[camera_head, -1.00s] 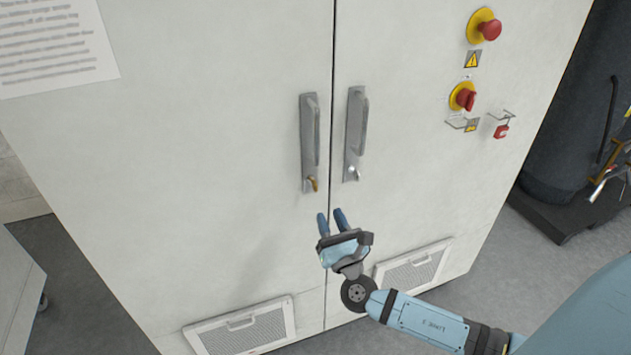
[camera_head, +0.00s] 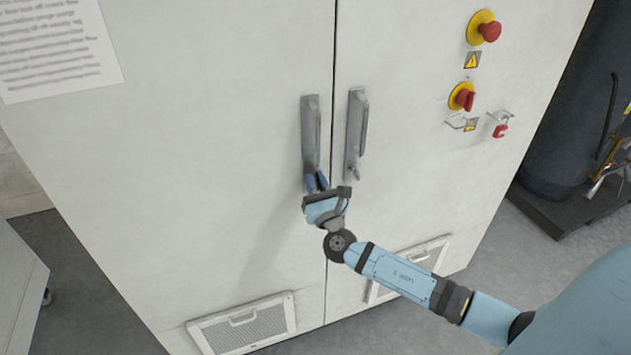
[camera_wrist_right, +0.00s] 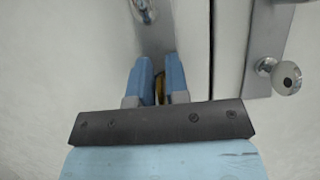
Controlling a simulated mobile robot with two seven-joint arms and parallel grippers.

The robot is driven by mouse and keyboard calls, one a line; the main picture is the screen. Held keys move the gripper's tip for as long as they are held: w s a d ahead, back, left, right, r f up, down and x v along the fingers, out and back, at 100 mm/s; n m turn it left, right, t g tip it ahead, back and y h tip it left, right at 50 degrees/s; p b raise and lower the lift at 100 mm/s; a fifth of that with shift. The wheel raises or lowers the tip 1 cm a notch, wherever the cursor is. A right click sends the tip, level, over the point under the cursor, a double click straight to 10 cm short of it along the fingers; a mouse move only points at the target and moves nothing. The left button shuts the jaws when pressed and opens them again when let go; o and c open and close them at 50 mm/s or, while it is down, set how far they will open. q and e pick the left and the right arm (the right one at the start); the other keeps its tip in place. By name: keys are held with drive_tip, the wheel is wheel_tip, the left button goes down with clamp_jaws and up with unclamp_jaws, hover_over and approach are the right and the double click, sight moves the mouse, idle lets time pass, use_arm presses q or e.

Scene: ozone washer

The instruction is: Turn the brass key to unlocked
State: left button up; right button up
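The left door handle (camera_head: 311,130) and the right door handle (camera_head: 356,135) sit on the cabinet either side of the seam. The brass key, at the foot of the left handle, is hidden by my right gripper (camera_head: 316,182) in the head view. In the right wrist view a bit of the brass key (camera_wrist_right: 158,88) shows between the two blue fingers of my right gripper (camera_wrist_right: 157,80). The fingers are close together, with the key in the narrow gap. Its turn angle cannot be made out. My left gripper is not in view.
A silver lock knob (camera_wrist_right: 287,78) is on the right handle's plate, right of my fingers. Red and yellow switches (camera_head: 462,97) are at the upper right. Vent grilles (camera_head: 242,325) are low on the doors. A dark cylinder (camera_head: 568,110) stands beyond the cabinet's right side.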

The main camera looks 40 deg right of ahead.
clamp_jaws()
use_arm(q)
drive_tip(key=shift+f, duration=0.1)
